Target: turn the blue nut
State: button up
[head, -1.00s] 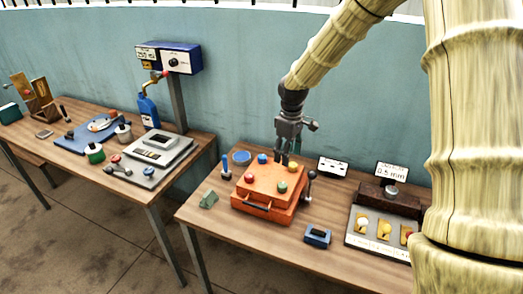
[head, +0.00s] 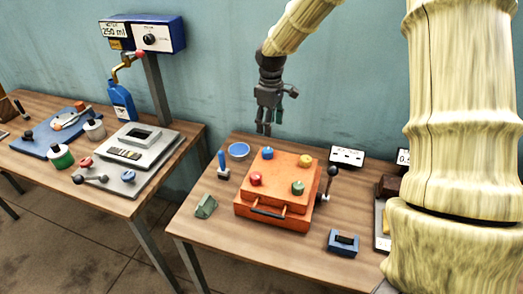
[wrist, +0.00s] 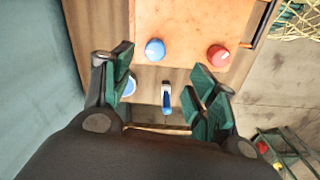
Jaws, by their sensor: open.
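The blue nut (head: 267,153) sits on top of the orange box (head: 250,211), at its back left corner in the head view. In the wrist view the blue nut (wrist: 155,49) lies beyond the fingers, near the box's edge. My gripper (head: 263,130) points down and appears above and behind the blue nut, apart from it. In the wrist view my gripper (wrist: 163,74) has its fingers spread with nothing between them touching. A red nut (head: 256,179), a yellow nut (head: 305,160) and a green nut (head: 298,187) are on the same box top.
A blue bowl (head: 238,150) and a blue-handled tool (head: 223,166) stand left of the box. A lever with a dark knob (head: 332,171) stands at its right side. A blue block (head: 343,242) and green wedge (head: 205,207) lie on the table near the front.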

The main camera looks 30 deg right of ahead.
aim_at(268, 150)
jog(key=f, duration=0.1)
jog(key=w+f, duration=0.1)
jog(key=f, duration=0.1)
jog(key=shift+d, duration=0.15)
jog(key=shift+w+f+p, duration=0.1)
jog(key=shift+f+p, duration=1.4)
jog(key=shift+f, duration=3.15)
jog(key=shift+c, duration=0.3)
jog(key=c, duration=1)
